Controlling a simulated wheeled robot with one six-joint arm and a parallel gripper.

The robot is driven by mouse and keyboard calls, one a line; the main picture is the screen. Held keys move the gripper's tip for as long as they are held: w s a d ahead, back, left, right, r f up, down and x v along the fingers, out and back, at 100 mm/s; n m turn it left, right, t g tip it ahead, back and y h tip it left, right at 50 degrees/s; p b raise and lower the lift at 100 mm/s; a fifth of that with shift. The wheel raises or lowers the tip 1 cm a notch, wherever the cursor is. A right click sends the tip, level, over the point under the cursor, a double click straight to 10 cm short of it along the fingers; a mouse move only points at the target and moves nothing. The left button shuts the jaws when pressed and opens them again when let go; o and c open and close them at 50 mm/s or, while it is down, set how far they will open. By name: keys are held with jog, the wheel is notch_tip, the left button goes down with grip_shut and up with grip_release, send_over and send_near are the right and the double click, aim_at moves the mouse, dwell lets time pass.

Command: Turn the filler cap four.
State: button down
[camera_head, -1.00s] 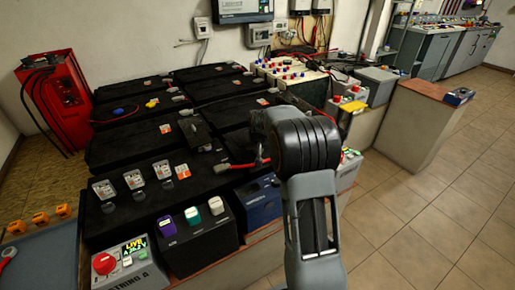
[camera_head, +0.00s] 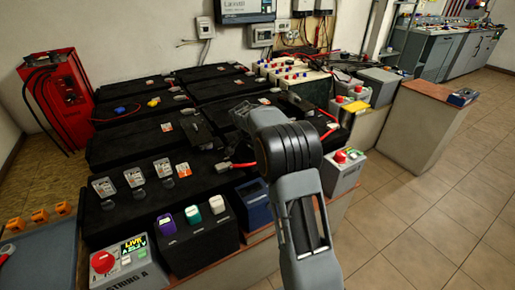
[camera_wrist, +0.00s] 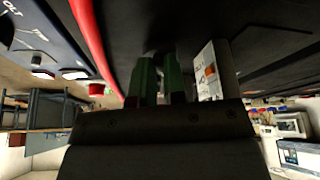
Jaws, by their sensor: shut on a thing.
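In the wrist view, the two green fingers of my gripper (camera_wrist: 159,75) are close together, pointing at a black battery top. They are shut on a dark thing, apparently filler cap four, mostly hidden by the fingers and shadow. A white label with an orange square (camera_wrist: 207,72) stands just right of the fingers. In the head view, I cannot make out the fingertips; my wrist is over the battery row's right part. Dark round caps (camera_head: 109,205), (camera_head: 140,194) and (camera_head: 168,183) sit in front of their labels on the front battery.
A red cable (camera_wrist: 92,42) runs close left of my fingers. A grey box with a red button (camera_head: 341,157) stands right of my arm. Purple, green and white plugs (camera_head: 192,215) stand in front. The tiled floor (camera_head: 420,220) at right is clear.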

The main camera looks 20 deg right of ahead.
jog(key=shift+w+a+m+g+p, duration=0.15)
jog(key=shift+m+g, duration=0.2)
jog(key=shift+m, duration=0.6)
jog(key=shift+w+d+m+g+p, duration=0.15)
jog(key=shift+m+g, duration=0.2)
jog(key=shift+m, duration=0.6)
jog(key=shift+s+a, duration=0.1)
jog(key=c, duration=1.2)
grip_release()
jog(key=p+v, duration=0.3)
jog(key=v, duration=1)
jog(key=shift+a+r, duration=0.25)
jog(key=shift+r, duration=0.05)
